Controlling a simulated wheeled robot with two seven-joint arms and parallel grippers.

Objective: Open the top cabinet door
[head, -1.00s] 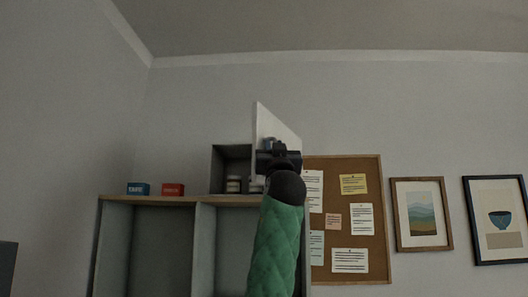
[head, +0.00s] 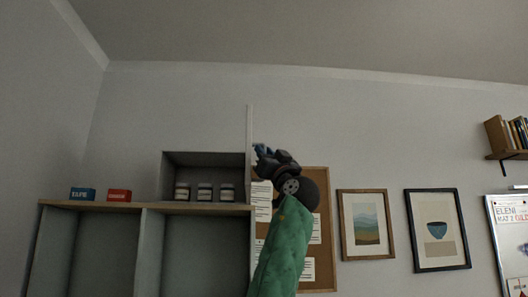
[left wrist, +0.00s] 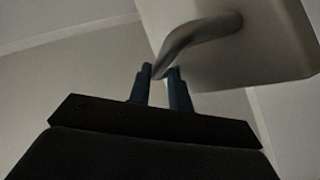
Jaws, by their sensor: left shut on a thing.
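The top cabinet (head: 204,157) is a small grey box on top of a larger shelf unit, and its inside is in plain view. Its door (head: 249,135) is a pale panel standing edge-on at the box's right side, swung out. In the left wrist view the door (left wrist: 262,62) is at the upper right, with a curved metal handle (left wrist: 196,32). My left gripper (head: 260,151) is right beside the door; in the wrist view its fingers (left wrist: 160,78) are shut on the handle's end. My right gripper is in neither view.
Three lidded jars (head: 204,192) stand inside the cabinet. A blue box (head: 83,194) and a red box (head: 119,195) sit on the shelf unit (head: 100,206) to the left. A cork board (head: 320,210) and framed pictures hang on the wall to the right.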

